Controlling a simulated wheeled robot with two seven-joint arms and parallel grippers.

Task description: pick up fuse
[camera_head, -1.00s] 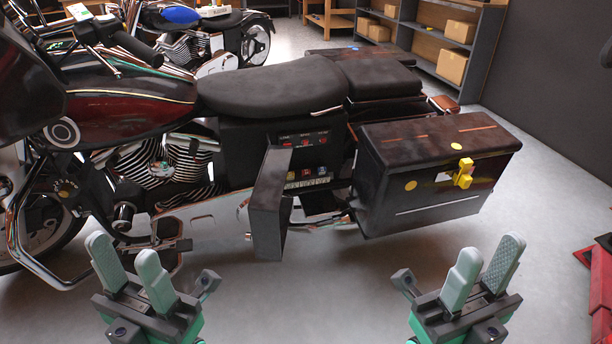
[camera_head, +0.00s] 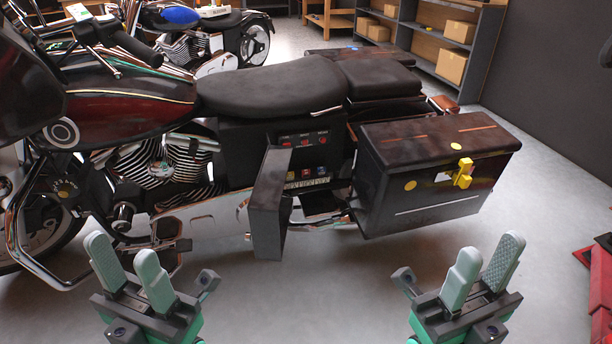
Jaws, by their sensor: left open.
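Small coloured fuses (camera_head: 321,169) sit in the open side compartment of the dark red motorcycle (camera_head: 120,105), under its seat. They look yellow, red and blue, too small to tell apart well. A row of red fuses or switches (camera_head: 303,141) shows just above them. The compartment's black door (camera_head: 267,205) hangs open to the left of the fuses. My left gripper (camera_head: 126,262) is open and empty at the lower left, well below and left of the fuses. My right gripper (camera_head: 483,268) is open and empty at the lower right, in front of the saddlebag.
A black saddlebag (camera_head: 430,180) with a yellow latch (camera_head: 463,173) juts out right of the compartment. A second motorcycle (camera_head: 200,40) and shelves with boxes (camera_head: 452,67) stand behind. Red lift parts (camera_head: 597,285) lie at the right edge. The floor (camera_head: 330,290) between my grippers is clear.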

